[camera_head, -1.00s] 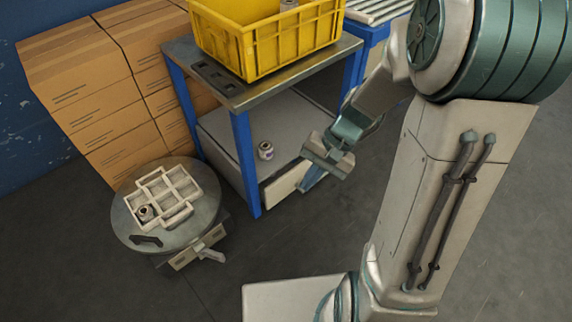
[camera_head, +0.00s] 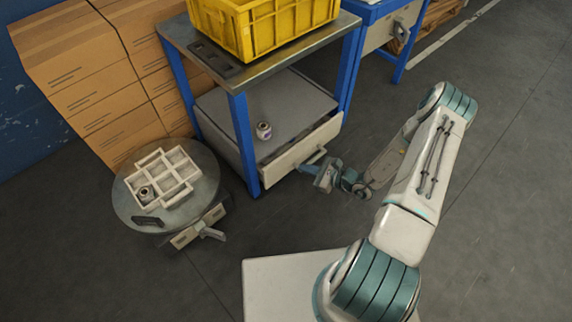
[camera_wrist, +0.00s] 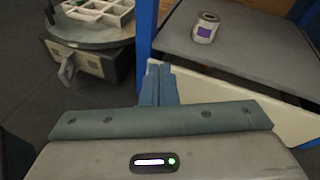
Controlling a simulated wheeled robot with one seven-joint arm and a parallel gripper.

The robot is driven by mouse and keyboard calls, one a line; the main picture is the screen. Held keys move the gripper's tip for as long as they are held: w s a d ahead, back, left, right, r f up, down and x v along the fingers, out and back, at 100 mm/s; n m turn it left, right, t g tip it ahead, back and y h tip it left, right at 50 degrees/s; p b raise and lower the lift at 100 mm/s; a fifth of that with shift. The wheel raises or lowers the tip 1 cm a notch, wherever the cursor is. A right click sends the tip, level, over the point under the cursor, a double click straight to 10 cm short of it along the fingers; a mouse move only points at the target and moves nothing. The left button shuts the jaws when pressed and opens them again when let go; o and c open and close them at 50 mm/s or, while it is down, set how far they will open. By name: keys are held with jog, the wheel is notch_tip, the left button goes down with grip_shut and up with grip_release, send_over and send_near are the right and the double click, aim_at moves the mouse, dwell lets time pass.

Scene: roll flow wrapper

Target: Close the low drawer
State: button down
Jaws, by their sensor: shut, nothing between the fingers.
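The low drawer's cream front (camera_head: 292,158) is under the blue-framed table. It stands a little out from the grey cabinet, with a dark gap behind its top edge. My gripper (camera_head: 304,168) is low, just outside this front near the handle. In the wrist view, my shut, empty fingers (camera_wrist: 158,84) point at the left part of the cream front (camera_wrist: 240,98). They hide part of it, and I cannot tell whether they touch it.
A can (camera_head: 264,131) stands on the grey cabinet top (camera_head: 285,97). A blue table leg (camera_head: 244,145) is left of the drawer. A round table (camera_head: 128,205) with a divided tray (camera_head: 160,170) and its own drawer (camera_head: 186,237) stands further left. Floor to the right is clear.

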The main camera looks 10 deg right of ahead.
notch_tip(320, 180, down, 8)
jog(key=d+m+t+h, duration=0.2)
jog(key=m+t+h, duration=0.1)
jog(key=m, duration=0.2)
jog(key=b, duration=0.5)
send_near(281, 161)
jog(key=shift+m, duration=0.4)
jog(key=x, duration=0.6)
jog(key=shift+s+a, duration=0.15)
jog(key=shift+s, duration=0.1)
jog(key=shift+w+a+r, duration=0.1)
jog(key=shift+w+a, duration=0.1)
jog(key=shift+w, duration=0.1)
jog(key=shift+w, duration=0.1)
